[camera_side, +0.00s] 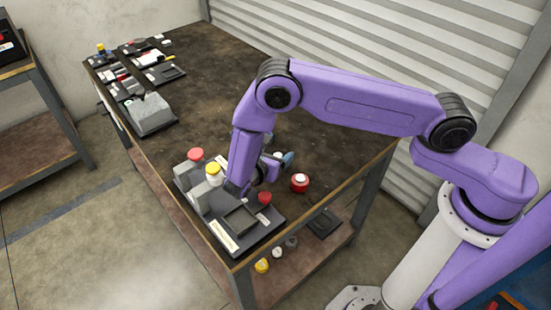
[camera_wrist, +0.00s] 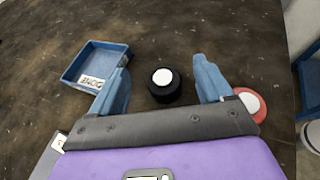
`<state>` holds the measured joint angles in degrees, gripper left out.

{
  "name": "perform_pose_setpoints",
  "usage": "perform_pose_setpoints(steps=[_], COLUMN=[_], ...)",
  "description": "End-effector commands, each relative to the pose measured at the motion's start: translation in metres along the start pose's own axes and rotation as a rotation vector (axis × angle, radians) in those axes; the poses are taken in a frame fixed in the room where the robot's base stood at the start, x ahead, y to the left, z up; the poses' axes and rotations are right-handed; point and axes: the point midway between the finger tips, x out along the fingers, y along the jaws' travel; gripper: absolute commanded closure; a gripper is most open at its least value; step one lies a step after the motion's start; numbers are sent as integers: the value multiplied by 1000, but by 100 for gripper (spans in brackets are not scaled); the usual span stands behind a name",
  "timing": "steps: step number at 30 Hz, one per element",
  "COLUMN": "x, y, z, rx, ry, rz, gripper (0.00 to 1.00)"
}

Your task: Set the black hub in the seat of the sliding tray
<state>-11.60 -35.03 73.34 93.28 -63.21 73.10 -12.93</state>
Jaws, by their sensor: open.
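The black hub (camera_wrist: 166,92), a short round piece with a white disc on top, stands on the dark table between the blue fingers of my gripper (camera_wrist: 160,75) in the wrist view. The fingers are open, with a gap on both sides of the hub. In the side view my gripper (camera_side: 277,163) is low over the table, and the arm hides most of the hub. A dark base with a shallow square recess (camera_side: 240,220) is at the table's near corner; it looks like the sliding tray, but I cannot be sure.
A blue open box (camera_wrist: 80,62) labelled DONE lies left of the hub. A red round piece with a white top (camera_wrist: 248,104) is close beside the right finger; it also shows in the side view (camera_side: 299,184).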

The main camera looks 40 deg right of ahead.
Motion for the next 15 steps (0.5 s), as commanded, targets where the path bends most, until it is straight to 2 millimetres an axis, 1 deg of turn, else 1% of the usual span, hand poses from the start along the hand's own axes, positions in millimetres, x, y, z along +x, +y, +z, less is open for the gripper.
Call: perform_pose_setpoints(steps=[1,6,10,15], x=[-4,-12,-15,-16], y=[1,0,0,0], z=[8,27,35,38], rx=[2,2,0,-1], ry=[2,1,0,0], rz=[2,1,1,0], gripper=[21,21,21,21])
